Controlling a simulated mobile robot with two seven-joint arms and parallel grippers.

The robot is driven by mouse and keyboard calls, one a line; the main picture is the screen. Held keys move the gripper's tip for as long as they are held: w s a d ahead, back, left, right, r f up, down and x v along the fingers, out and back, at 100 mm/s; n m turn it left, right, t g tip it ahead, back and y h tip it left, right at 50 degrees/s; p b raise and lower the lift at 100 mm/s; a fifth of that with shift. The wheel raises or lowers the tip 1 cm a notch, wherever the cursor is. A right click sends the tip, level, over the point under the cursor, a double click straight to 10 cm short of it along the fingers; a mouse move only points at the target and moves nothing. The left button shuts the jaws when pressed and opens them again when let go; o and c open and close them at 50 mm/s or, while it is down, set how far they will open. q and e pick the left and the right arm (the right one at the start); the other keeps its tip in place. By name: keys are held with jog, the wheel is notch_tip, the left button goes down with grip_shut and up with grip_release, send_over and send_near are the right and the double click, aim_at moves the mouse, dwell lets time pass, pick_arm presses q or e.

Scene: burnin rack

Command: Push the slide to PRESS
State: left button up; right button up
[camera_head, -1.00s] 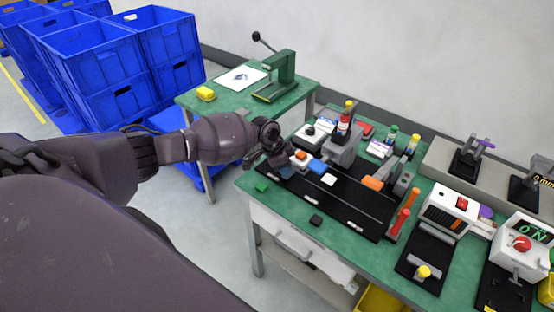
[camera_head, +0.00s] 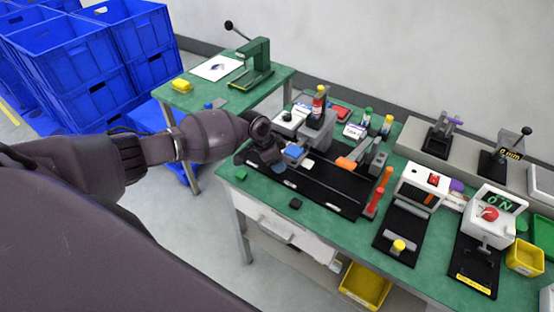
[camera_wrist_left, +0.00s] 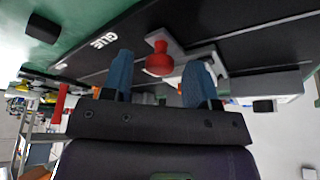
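The black track (camera_head: 325,185) lies along the left half of the green bench; in the left wrist view it carries the word GLUE (camera_wrist_left: 103,40). A red round knob (camera_wrist_left: 159,60) stands on a pale grey slide plate (camera_wrist_left: 178,52). My left gripper (camera_head: 272,161) is low over the track's left end. In the left wrist view its two blue-tipped fingers (camera_wrist_left: 160,68) are apart, one on each side of the knob; I cannot tell whether they touch it. In the head view the gripper hides the knob. No PRESS label is readable. My right gripper is out of view.
Red posts (camera_head: 380,192) stand at the right end. A small black block (camera_head: 296,203) lies in front.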

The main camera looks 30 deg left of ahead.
pick_arm(q)
jog(key=shift+s+a+r, duration=0.1)
jog(key=shift+r, duration=0.2)
jog(key=v, duration=1)
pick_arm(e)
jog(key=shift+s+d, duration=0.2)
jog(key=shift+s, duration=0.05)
pick_arm(q)
jog(key=shift+c, duration=0.2)
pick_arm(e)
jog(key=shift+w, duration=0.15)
